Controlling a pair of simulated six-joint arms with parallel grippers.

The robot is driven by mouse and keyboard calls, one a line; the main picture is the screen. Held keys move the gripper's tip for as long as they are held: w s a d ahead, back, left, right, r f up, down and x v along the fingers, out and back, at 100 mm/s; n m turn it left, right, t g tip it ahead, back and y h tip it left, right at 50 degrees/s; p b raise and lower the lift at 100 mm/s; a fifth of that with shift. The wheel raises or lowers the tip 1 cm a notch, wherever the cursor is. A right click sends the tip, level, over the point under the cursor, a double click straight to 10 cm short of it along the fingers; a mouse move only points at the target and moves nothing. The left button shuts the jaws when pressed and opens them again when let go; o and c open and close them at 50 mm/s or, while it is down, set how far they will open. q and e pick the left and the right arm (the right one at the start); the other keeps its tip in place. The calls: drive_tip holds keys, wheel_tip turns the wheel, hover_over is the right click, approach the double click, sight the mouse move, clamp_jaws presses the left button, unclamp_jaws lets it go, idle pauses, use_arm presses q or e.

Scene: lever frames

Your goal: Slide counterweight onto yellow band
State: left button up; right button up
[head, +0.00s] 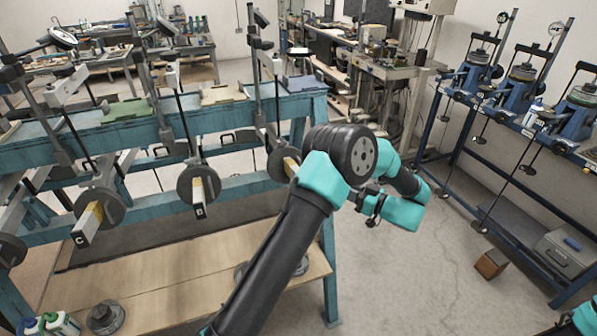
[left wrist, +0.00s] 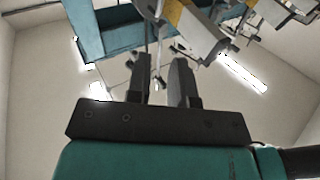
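Several lever beams stick out from the blue frame in the head view, each with a dark round counterweight. One counterweight (head: 187,187) is around the middle beam, touching or close to its yellow band (head: 209,187). Another counterweight (head: 112,203) is on the beam to its left, beside a yellow band (head: 96,210). A third (head: 277,165) is partly hidden by my left arm. My left gripper (head: 362,203) is right of that third beam, apart from it. In the left wrist view its fingers (left wrist: 160,80) are apart with nothing between them; a yellow-banded beam end (left wrist: 204,38) is beyond. My right gripper is out of frame.
A wooden shelf (head: 170,270) below the beams holds a loose dark weight (head: 105,318) and bottles (head: 50,325). A blue rack with instruments (head: 520,85) stands at right. A small brown block (head: 490,263) lies on the floor. The floor between is clear.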

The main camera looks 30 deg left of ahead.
use_arm(q)
drive_tip(key=shift+a, duration=0.1)
approach(288, 167)
drive_tip(key=w+a+f, duration=0.3)
drive_tip(key=w+a, duration=0.2)
drive_tip(key=a, duration=0.1)
drive_tip(key=shift+w+a, duration=0.1)
drive_tip(key=shift+a, duration=0.05)
clamp_jaws()
idle(0.5)
